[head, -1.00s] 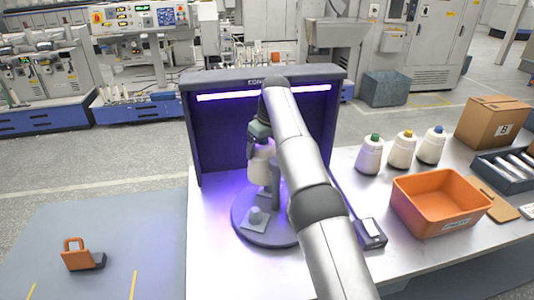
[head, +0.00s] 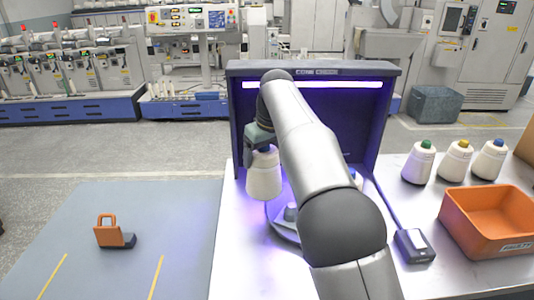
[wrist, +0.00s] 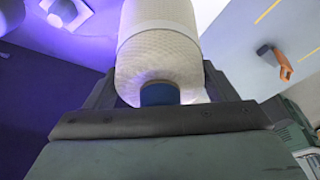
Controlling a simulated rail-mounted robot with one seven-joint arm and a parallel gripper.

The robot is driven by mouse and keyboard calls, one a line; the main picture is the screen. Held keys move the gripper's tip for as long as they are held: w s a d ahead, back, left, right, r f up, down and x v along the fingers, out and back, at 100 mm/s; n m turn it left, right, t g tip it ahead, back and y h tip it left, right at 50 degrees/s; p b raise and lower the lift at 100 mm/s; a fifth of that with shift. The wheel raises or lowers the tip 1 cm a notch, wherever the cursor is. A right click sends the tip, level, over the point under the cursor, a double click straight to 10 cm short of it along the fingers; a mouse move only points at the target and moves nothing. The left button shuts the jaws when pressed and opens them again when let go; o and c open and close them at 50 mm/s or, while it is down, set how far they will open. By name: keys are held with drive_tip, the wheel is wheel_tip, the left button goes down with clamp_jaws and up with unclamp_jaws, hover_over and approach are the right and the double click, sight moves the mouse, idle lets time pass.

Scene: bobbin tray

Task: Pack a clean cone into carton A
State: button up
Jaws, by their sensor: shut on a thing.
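My gripper (head: 262,148) is shut on a white yarn cone (head: 263,178) with a blue top, near the left front of the lit inspection booth (head: 238,115). The cone hangs upright beside the round grey stand (head: 280,228), which my arm mostly hides. In the wrist view the cone (wrist: 158,50) sits between the fingers, its blue tip (wrist: 160,93) towards the palm. Three more cones stand on the table at right, with green (head: 420,163), yellow (head: 455,162) and blue (head: 489,161) tops. No carton marked A is in view.
An orange bin (head: 485,225) stands at the right of the table, near a small grey box (head: 414,245) with a cable. A brown carton edge (head: 526,148) shows at far right. An orange-handled object (head: 110,232) lies on the blue floor area at left.

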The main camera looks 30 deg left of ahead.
drive_tip(key=shift+r, duration=0.1)
wheel_tip(320, 180, up, 20)
drive_tip(key=p, duration=1.5)
drive_tip(key=shift+p, duration=0.3)
